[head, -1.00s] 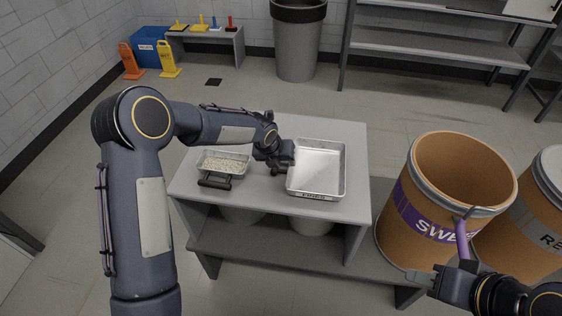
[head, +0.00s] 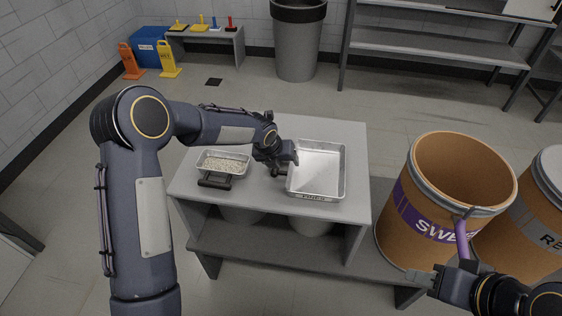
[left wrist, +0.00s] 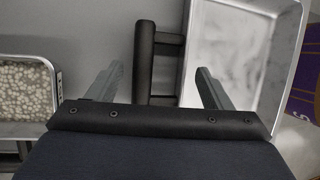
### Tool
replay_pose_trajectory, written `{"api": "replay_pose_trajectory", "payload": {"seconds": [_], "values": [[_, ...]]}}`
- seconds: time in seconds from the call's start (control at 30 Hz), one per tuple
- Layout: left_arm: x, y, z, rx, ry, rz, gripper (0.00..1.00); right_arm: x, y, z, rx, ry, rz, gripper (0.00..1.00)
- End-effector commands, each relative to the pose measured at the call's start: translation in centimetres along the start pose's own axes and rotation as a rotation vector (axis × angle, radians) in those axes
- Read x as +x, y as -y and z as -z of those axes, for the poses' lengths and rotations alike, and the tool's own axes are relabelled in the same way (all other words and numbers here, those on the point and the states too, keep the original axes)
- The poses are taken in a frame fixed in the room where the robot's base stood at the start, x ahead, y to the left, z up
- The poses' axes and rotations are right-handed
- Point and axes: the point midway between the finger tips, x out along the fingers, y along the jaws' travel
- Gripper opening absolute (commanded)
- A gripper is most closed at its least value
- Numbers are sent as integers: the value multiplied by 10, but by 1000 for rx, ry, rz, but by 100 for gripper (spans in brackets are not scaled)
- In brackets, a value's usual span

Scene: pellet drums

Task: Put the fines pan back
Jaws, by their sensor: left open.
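A large, shallow, empty metal pan (head: 319,193), taken to be the fines pan, rests on the right half of the grey bench top. Its front label is too small to read. A dark handle (left wrist: 145,60) lies beside its left wall in the left wrist view. My left gripper (head: 284,158) is open at the pan's left side. In the left wrist view its fingers (left wrist: 158,88) are spread on either side of the handle, the right one overlapping the pan's edge. My right gripper (head: 432,274) is at the lower right near the purple-banded drum; its jaws are unclear.
A smaller tray of pale pellets (head: 223,163) with a dark handle stands left on the bench (head: 345,132). Two brown drums, one open with a purple band (head: 430,220), stand at the right. A purple bar (head: 463,238) shows before it. Shelving and a grey bin (head: 297,50) stand behind.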

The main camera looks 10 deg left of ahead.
Motion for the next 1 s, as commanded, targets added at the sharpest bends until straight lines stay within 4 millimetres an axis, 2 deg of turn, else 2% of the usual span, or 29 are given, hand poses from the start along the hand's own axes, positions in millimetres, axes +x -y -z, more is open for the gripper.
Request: {"api": "replay_pose_trajectory", "payload": {"seconds": [0.3,0.5,0.63,0.83,0.93,1.0], "values": [[-67,-1,-1,-3,4,-1,73,-2,1,1,0,0,0,36],[-101,-1,0,-1,2,0,73,-4,2,2,0,0,0,36],[-112,-1,0,-1,1,-1,73,-4,2,2,0,0,0,36],[-117,-1,1,-8,1,-2,73,-4,2,2,0,0,0,36],[-131,-7,5,-108,6,-10,73,-4,2,2,0,0,0,36],[-153,-16,14,-274,14,-20,73,-4,2,2,0,0,0,36]]}}
